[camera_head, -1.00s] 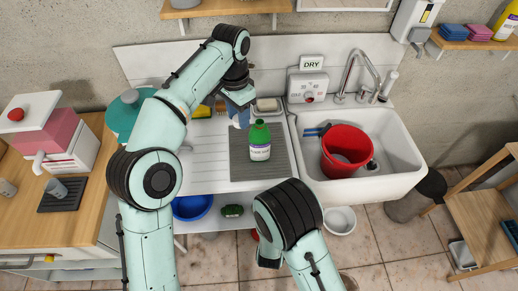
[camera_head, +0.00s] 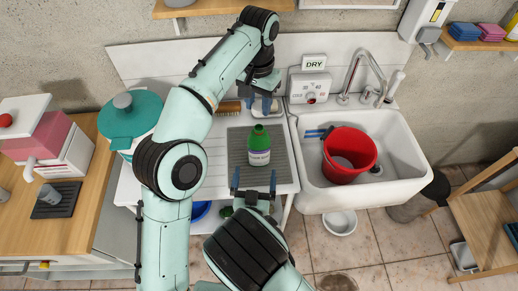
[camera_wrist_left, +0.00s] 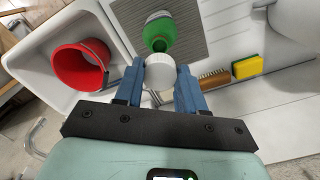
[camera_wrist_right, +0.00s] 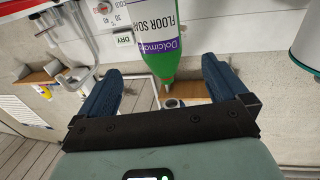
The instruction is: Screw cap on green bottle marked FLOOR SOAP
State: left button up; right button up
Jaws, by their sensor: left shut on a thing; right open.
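The green bottle (camera_head: 259,148) stands upright on the grey ribbed mat (camera_head: 238,150) left of the sink. Its neck is open, seen from above in the left wrist view (camera_wrist_left: 163,35). Its white and purple FLOOR SOAP label (camera_wrist_right: 158,36) faces my right gripper. My left gripper (camera_head: 264,104) is shut on a white round cap (camera_wrist_left: 160,72), behind and above the bottle, apart from its neck. My right gripper (camera_head: 253,178) is open and empty in front of the bottle, its fingers pointing at it without touching.
A white sink (camera_head: 402,150) with a red bucket (camera_head: 349,155) is to the right. A brush (camera_wrist_left: 214,78) and a yellow sponge (camera_wrist_left: 247,67) lie on the drainer. A teal pot (camera_head: 130,115) stands at left; a DRY control box (camera_head: 310,87) is behind.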

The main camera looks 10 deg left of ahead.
jog(key=w, duration=1.2)
jog(key=shift+a, duration=0.3)
jog(key=shift+c, duration=0.3)
jog(key=c, duration=1.3)
pick_arm(q)
send_over(259, 128)
jog(key=shift+f, duration=2.5)
pick_arm(e)
jog(key=shift+c, duration=0.2)
pick_arm(q)
jog(key=shift+s+f, duration=0.1)
jog(key=shift+f, duration=0.75)
jog(key=shift+f, duration=0.55)
